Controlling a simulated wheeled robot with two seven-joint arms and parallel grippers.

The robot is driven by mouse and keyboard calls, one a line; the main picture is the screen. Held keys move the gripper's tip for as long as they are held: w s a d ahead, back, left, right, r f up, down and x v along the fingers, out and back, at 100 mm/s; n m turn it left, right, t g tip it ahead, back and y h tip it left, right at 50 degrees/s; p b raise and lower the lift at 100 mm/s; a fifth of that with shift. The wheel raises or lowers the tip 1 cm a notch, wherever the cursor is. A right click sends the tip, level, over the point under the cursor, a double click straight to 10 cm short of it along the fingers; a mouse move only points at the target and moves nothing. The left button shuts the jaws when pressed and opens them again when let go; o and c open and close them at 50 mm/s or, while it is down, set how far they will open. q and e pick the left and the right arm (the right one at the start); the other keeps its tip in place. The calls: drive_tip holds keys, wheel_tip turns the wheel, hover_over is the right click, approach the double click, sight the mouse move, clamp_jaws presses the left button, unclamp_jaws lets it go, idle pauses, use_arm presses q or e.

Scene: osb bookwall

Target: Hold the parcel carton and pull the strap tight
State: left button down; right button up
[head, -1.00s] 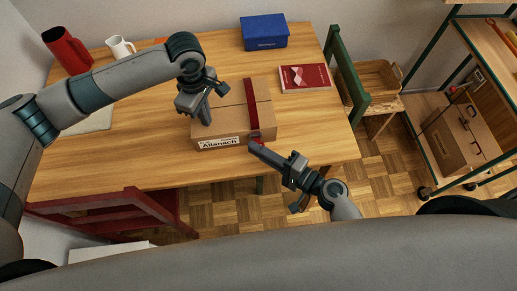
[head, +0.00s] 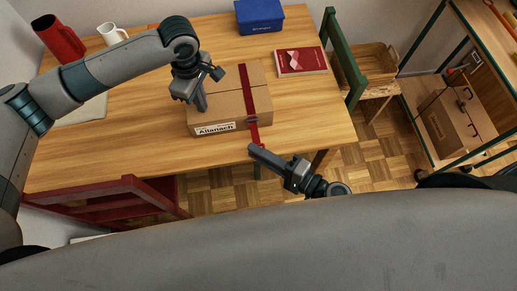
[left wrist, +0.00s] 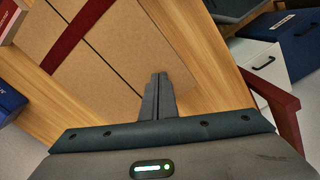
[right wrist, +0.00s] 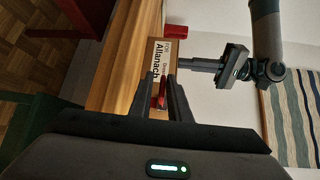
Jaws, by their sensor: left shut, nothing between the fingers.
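The brown parcel carton (head: 226,98) lies on the wooden table near its front edge, its "Allanach" label (head: 214,129) facing me. A dark red strap (head: 249,88) runs over its top and down the front, and its end reaches out towards me. My left gripper (head: 203,108) is shut and empty, pointing down at the carton's top left of the strap; whether the tips touch is unclear.
A red book (head: 301,62) and a blue box (head: 259,16) lie behind the carton. A white mug (head: 113,35) and a red jug (head: 59,38) stand at the back left. A green chair (head: 347,60) is at the right edge, a red chair (head: 110,205) at the front left.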

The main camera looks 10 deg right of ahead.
use_arm(q)
drive_tip(key=shift+s+f, duration=0.1)
drive_tip(key=shift+f, duration=0.1)
use_arm(e)
drive_tip(key=shift+o, duration=0.4)
drive_tip(key=shift+d, duration=0.1)
drive_tip(key=v, duration=1.2)
